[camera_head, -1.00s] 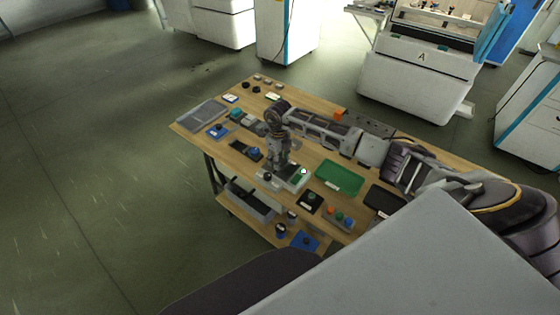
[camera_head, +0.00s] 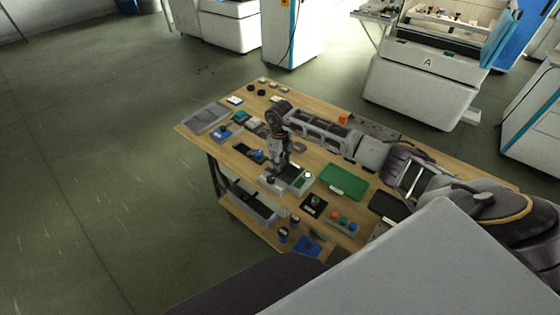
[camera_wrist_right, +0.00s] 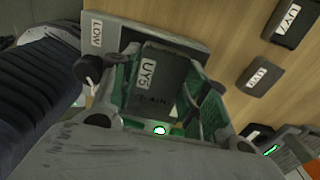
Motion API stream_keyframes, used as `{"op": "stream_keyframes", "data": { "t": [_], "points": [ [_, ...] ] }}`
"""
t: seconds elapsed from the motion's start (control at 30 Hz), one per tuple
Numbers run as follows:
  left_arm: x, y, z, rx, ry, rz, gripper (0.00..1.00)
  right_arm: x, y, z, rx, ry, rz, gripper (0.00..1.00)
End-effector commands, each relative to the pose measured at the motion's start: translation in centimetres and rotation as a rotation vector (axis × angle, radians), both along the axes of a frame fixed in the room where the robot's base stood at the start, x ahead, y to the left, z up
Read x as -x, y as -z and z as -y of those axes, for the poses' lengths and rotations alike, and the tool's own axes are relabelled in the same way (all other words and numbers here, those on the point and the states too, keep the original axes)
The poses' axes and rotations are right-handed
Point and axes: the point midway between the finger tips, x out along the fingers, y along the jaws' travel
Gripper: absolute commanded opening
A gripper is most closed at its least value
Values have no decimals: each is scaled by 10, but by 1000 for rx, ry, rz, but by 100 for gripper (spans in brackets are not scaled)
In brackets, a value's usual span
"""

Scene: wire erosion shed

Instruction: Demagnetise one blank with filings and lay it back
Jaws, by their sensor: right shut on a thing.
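My right gripper (camera_head: 277,172) is over the front middle of the wooden table. In the right wrist view it is shut on a dark block labelled UY5 (camera_wrist_right: 160,80), held between its two fingers. Small dark marks show on the block below its label; I cannot tell if they are filings. A pale device with a green top (camera_head: 301,180) is just right of the gripper in the head view. Whether the block touches anything beneath is hidden. My left gripper is not in view.
Two more dark labelled blocks (camera_wrist_right: 263,76) lie on the wood in the wrist view. A green mat (camera_head: 344,182), a panel of coloured buttons (camera_head: 343,223) and a grey tray (camera_head: 205,118) are on the table (camera_head: 318,158). A lower shelf holds a dark bin (camera_head: 250,205).

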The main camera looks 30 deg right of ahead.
Motion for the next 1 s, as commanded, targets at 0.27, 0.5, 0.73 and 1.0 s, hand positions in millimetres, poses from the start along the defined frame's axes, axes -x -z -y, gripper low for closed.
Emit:
{"op": "stream_keyframes", "data": {
  "t": [0.27,0.5,0.73,1.0],
  "points": [
    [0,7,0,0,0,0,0,-9,0,-4,-1,-1,3,4],
    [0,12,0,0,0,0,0,-15,0,-6,-1,-1,2,4],
    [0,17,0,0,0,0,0,-21,0,-9,0,0,1,4],
    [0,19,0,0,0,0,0,-24,-1,-10,-1,-1,2,4]
  ]
}}
